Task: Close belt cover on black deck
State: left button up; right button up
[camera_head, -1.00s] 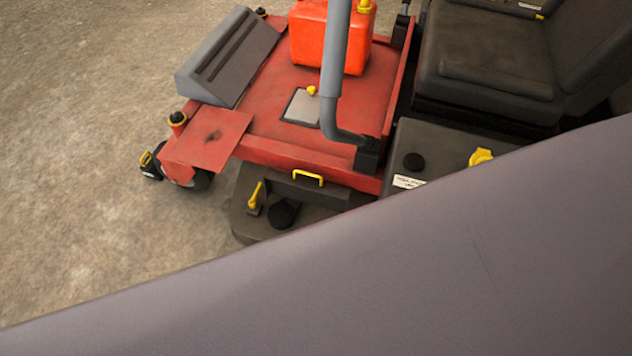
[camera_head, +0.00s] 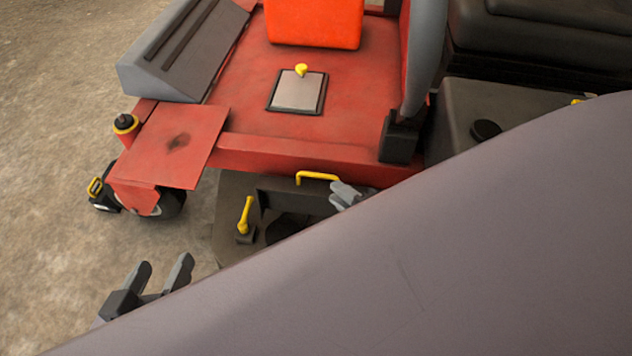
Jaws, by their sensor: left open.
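The black deck (camera_head: 229,238) juts out below the red mower body. The belt cover (camera_head: 290,199), a dark panel with a yellow handle (camera_head: 318,176), looks raised at the deck's back edge. A dark round part shows on the deck in front of it. My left gripper (camera_head: 164,263) is open and empty, over the floor left of the deck and apart from it. The grey fingers of my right gripper (camera_head: 345,194) show just right of the handle; whether they touch it is unclear. The large grey surface in front hides the rest of that gripper and the deck's right part.
A yellow lever (camera_head: 245,215) stands on the deck left of the cover. The red platform (camera_head: 345,120) carries an orange container (camera_head: 314,22) and a small hatch (camera_head: 297,92). A caster wheel (camera_head: 171,202) stands at the left front corner. The floor at left is clear.

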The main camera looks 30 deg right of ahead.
aim_at(316, 176)
jog(key=shift+b+x, duration=1.4)
jog(key=shift+x, duration=2.35)
grip_shut()
